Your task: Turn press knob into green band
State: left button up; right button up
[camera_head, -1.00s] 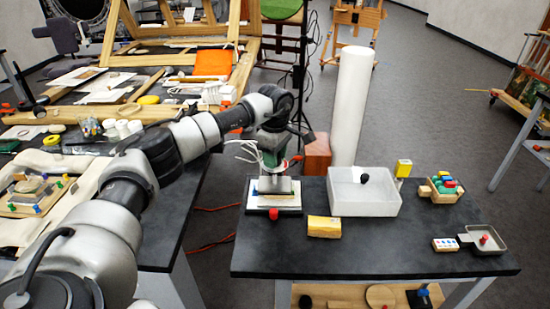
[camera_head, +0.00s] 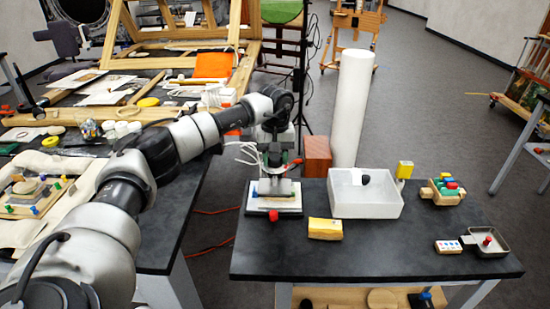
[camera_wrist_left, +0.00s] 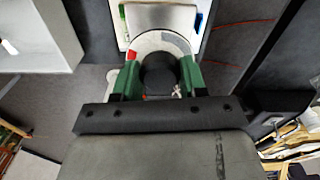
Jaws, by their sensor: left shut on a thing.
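The press (camera_head: 275,188) stands at the left end of the dark table, with a white base, a grey block and a small red ball at its front. My left gripper (camera_head: 276,156) is over it from above. In the left wrist view, the green fingers (camera_wrist_left: 158,78) are shut on a round black knob (camera_wrist_left: 158,72). A pale round dial (camera_wrist_left: 160,42) lies under the knob, with a red patch at its left. The fingers hide much of the dial. I cannot tell where the knob points or see the green band clearly. My right gripper is not in view.
A yellow block (camera_head: 325,229) lies right of the press, beside a white bin (camera_head: 365,207). A crate of coloured pieces (camera_head: 443,191) and a grey tray (camera_head: 487,243) are further right. A brown box (camera_head: 317,157) and tall white roll (camera_head: 354,105) stand behind. The table's front middle is clear.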

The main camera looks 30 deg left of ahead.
aim_at(275, 158)
pick_arm(q)
jog(key=m, duration=0.5)
jog(key=shift+r, duration=0.1)
jog(key=shift+m, duration=0.4)
jog(key=o, duration=0.9)
jog(key=shift+o, duration=0.2)
notch_tip(275, 158, up, 11)
jog(key=b, duration=0.1)
jog(key=shift+b, duration=0.35)
jog(key=shift+f, duration=0.2)
